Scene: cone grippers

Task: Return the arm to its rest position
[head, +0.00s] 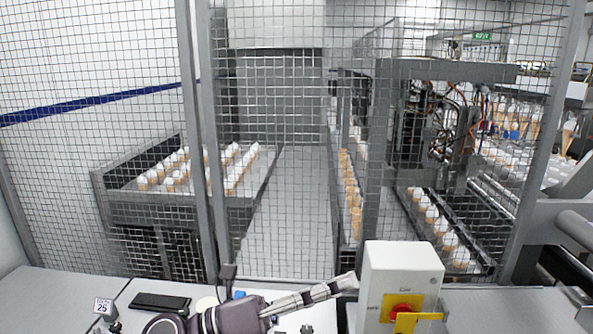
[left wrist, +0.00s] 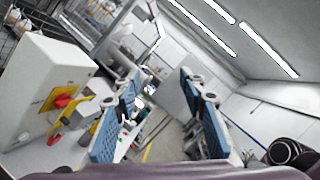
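My left arm reaches in from the bottom of the head view. My left gripper (head: 347,284) points right, its tips beside the left edge of a white switch box (head: 402,268). In the left wrist view its two blue-padded fingers (left wrist: 160,100) stand wide apart with nothing between them. The same box (left wrist: 40,85) is at the left there, beyond the left finger. I cannot tell from the head view whether the tips touch the box. My right gripper is not in view.
The box carries a red knob (head: 401,311) on a yellow plate. A black flat device (head: 160,302) and a tag marked 25 (head: 103,306) are on the grey counter at left. A wire mesh fence (head: 280,200) stands behind, with rows of cones (head: 241,170) beyond.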

